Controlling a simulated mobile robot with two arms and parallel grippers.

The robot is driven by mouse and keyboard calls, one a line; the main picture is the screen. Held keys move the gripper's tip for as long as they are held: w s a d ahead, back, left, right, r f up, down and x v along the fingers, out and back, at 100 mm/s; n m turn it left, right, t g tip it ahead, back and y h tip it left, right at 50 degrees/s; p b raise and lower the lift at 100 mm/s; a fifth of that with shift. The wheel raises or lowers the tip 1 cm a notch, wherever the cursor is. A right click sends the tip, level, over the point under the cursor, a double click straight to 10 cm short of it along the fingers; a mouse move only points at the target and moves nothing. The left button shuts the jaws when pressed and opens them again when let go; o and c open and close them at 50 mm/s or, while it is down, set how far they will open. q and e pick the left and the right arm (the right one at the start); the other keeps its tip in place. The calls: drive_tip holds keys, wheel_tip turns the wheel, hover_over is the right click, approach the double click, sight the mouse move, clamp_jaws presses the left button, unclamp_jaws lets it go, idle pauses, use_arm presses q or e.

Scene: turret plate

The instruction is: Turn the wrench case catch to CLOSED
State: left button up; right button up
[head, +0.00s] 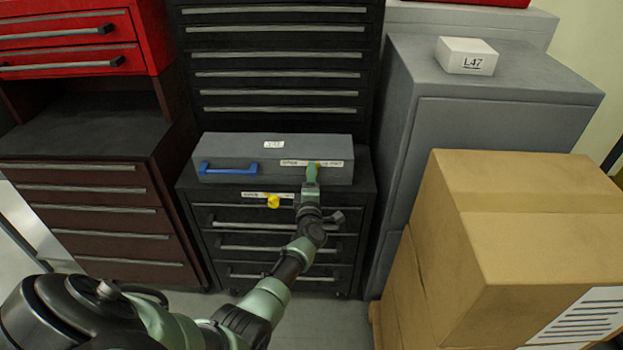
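The grey wrench case (230,153) with a blue handle (230,169) lies on top of a low black drawer cabinet. A label strip (336,163) runs along the right part of its front. A small yellow catch (317,165) shows at the strip, mostly hidden behind my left gripper (311,170). The gripper's green fingers are at the catch; whether they grip it is too small to tell. The catch's angle and the label's words cannot be read. My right gripper is not in view.
A second yellow knob (273,202) with its own label sits on the cabinet front (220,217), below the case. A tall black drawer unit (275,65) stands behind. A grey cabinet (490,115) and cardboard boxes (530,235) close off the right. Brown drawers (95,215) stand left.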

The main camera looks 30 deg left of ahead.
use_arm(q)
drive_tip(key=v, duration=0.8)
drive_tip(key=shift+p, duration=0.45)
drive_tip(key=shift+a, duration=0.1)
drive_tip(key=s+d+f+m+g+h, duration=0.25)
drive_tip(key=s+d+f+m, duration=0.3)
drive_tip(key=f, duration=0.45)
drive_tip(key=s+d+f+m+g+h, duration=0.1)
drive_tip(key=s+d+f+m+h, duration=0.45)
drive_tip(key=f, duration=0.55)
drive_tip(key=s+d+f+m+g+h, duration=0.1)
drive_tip(key=s+d+f+m+g, duration=0.1)
drive_tip(key=s+d+f+m, duration=0.5)
drive_tip(key=s+a+f+m+g, duration=0.1)
drive_tip(key=s+f+m+g, duration=0.2)
drive_tip(key=s, duration=0.9)
drive_tip(key=s+a+f+m+g, duration=0.1)
drive_tip(key=s+f+m+g, duration=0.1)
drive_tip(key=s+f, duration=0.6)
drive_tip(key=s+a+f+m+g, duration=0.1)
drive_tip(key=s+f+m+g, duration=0.2)
drive_tip(key=s, duration=1.3)
wheel_tip(320, 180, down, 3)
drive_tip(key=shift+f+m+g+h, duration=0.1)
drive_tip(key=shift+m+g+h, duration=0.2)
drive_tip(key=shift+g, duration=0.05)
